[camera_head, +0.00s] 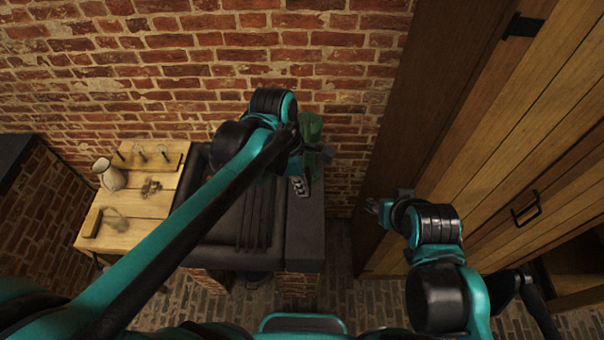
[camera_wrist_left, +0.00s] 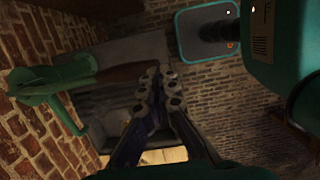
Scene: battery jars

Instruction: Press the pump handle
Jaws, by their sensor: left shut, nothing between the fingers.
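The green pump (camera_head: 310,127) stands against the brick wall at the back right of the dark sink, partly hidden behind my left arm in the head view. In the left wrist view the green pump (camera_wrist_left: 52,82) shows at the left, with a long arm-like part reaching down to the right. My left gripper (camera_head: 300,186) is shut and empty, over the sink's right side, just in front of the pump. Its fingers (camera_wrist_left: 160,78) lie together to the right of the pump, apart from it. My right gripper (camera_head: 372,206) hangs near the wooden cupboard; its jaw state is unclear.
The dark sink (camera_head: 222,254) has a ribbed drainboard. Left of it, a wooden table (camera_head: 140,238) carries a pale jug (camera_head: 108,174), a rack and small items. A tall wooden cupboard (camera_head: 440,130) bounds the right side. The brick wall is close behind the pump.

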